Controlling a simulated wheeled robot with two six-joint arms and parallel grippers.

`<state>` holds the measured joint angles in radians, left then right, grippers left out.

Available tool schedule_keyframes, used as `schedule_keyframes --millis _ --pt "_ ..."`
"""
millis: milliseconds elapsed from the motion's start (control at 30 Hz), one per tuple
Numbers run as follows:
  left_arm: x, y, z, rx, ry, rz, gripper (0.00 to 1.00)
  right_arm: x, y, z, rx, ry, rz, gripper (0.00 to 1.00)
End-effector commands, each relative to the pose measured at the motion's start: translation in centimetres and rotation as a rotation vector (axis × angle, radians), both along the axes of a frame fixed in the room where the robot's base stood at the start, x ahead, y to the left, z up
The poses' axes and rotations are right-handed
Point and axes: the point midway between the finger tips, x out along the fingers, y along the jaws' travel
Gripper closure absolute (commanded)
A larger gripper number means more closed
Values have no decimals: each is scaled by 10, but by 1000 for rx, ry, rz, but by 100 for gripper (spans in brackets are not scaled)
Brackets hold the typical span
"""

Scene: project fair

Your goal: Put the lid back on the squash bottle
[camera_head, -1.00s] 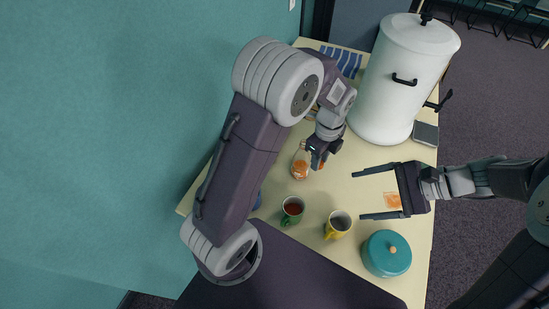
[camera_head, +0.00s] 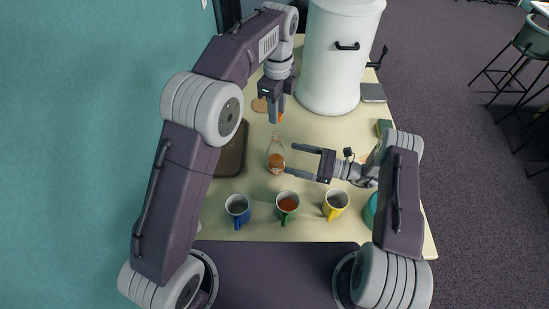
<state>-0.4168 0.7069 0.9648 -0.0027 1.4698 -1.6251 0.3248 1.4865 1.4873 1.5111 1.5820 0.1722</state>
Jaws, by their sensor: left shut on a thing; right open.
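The squash bottle (camera_head: 276,161) is clear with orange squash in its lower part. It stands upright on the table, and its narrow neck looks uncovered. My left gripper (camera_head: 276,116) is beyond the bottle, shut on a small orange thing, apparently the lid (camera_head: 281,117). The fingers hide part of it, and it is apart from the bottle neck. My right gripper (camera_head: 289,159) is open to the right of the bottle. Its two fingers point left, with the tips close to the bottle's right side; I cannot tell whether they touch it.
A blue mug (camera_head: 237,206), a green mug (camera_head: 288,204) and a yellow mug (camera_head: 335,202) stand along the near side. A teal pot (camera_head: 369,211) is partly behind my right arm. A white urn (camera_head: 335,60) stands at the back. A brown tray (camera_head: 230,155) lies left.

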Motion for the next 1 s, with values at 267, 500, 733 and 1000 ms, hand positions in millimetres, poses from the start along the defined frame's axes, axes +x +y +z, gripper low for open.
schedule_keyframes --millis 267,500,733,1000 --pt "0 0 0 0 0 1 100 3 15 0 -1 0 5 17" --pt "0 1 0 0 -1 1 100 13 53 0 -1 -1 5 17" --pt "0 0 0 0 -1 1 100 19 72 1 -1 -1 2 17" --pt "0 0 0 0 -1 1 100 19 73 0 -1 0 2 17"
